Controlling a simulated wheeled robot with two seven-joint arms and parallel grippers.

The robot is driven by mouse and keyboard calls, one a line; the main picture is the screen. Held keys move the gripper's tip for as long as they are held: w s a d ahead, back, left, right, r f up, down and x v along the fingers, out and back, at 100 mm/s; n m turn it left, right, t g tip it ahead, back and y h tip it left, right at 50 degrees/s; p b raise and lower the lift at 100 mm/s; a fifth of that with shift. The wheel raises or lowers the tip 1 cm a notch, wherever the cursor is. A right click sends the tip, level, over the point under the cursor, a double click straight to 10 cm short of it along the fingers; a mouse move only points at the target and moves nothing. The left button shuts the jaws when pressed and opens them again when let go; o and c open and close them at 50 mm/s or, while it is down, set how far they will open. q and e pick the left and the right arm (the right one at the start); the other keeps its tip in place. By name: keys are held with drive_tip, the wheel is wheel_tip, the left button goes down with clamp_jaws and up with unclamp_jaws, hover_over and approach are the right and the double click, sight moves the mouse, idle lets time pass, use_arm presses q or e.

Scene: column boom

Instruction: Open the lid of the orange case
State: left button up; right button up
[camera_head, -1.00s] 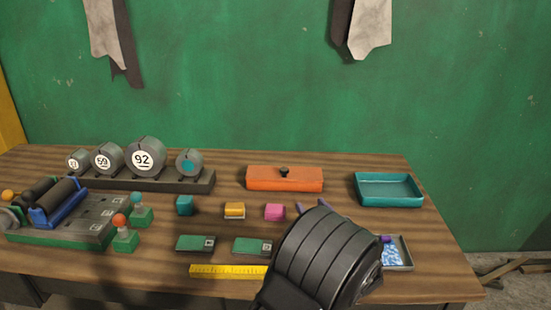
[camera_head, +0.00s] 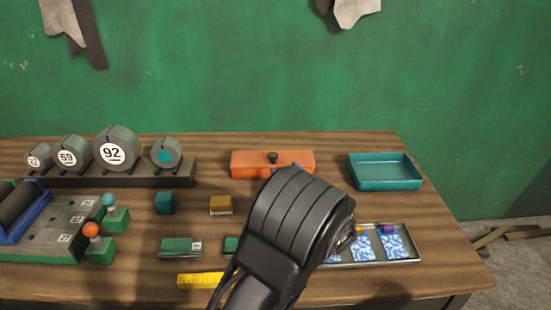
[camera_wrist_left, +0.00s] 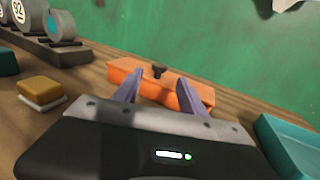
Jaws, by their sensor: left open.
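The orange case (camera_head: 248,166) sits near the back of the table with its lid closed, a dark knob (camera_head: 272,157) on top. It also shows in the left wrist view (camera_wrist_left: 126,70), with the knob (camera_wrist_left: 159,71) at its upper middle. My left gripper (camera_wrist_left: 157,86) is open and empty. Its purple fingers stand apart in front of the case, pointing at it. In the head view my dark wrist hides most of the fingers and touches the case's outline, so I cannot tell the exact gap. My right gripper is in neither view.
A teal tray (camera_head: 385,183) stands right of the case. A rack (camera_head: 112,180) of numbered weights stands left. A teal block (camera_head: 165,203), a yellow block (camera_head: 221,205), green cards (camera_head: 181,247) and a metal tray (camera_head: 408,259) lie nearer the front.

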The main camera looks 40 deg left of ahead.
sight(275, 157)
use_arm(q)
drive_tip(key=x, duration=0.7)
drive_tip(key=shift+w+a, duration=0.1)
drive_tip(key=shift+a, duration=0.05)
drive_tip(key=shift+c, duration=0.5)
clamp_jaws()
idle(0.8)
